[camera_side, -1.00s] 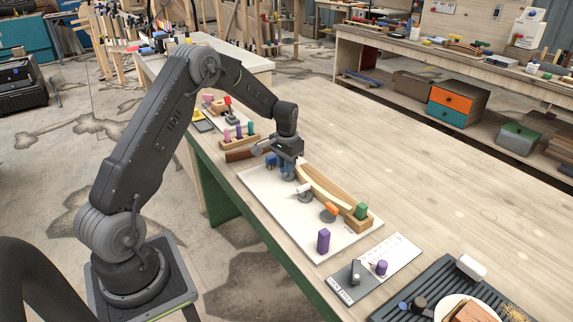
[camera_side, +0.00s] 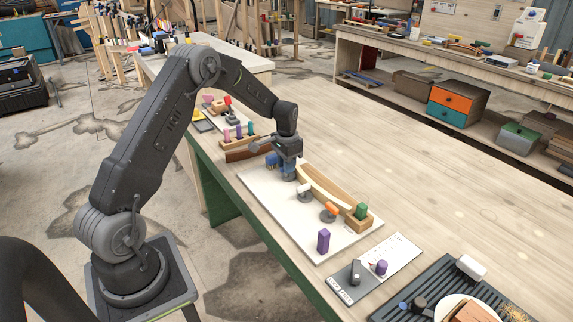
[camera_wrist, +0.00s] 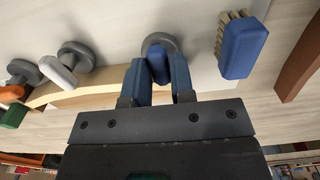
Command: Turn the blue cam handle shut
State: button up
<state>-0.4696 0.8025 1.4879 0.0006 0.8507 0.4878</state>
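The blue cam handle (camera_wrist: 158,66) sits on a grey round cam (camera_wrist: 160,42) at the end of the curved wooden strip. My gripper (camera_wrist: 159,72) has one blue finger on each side of the handle and appears shut on it. In the side view my gripper (camera_side: 289,172) points down at the far end of the white board and hides most of the handle. The curved strip (camera_side: 323,189) also has a white cam handle (camera_side: 305,187) and an orange cam handle (camera_side: 331,208) along it.
A blue brush (camera_wrist: 243,46) lies close to the cam, right of my fingers in the wrist view. A peg rack (camera_side: 238,142) stands behind.

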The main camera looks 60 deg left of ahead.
jog(key=shift+o, duration=0.4)
jog(key=shift+r, duration=0.1)
notch_tip(320, 180, up, 14)
dwell(0.3)
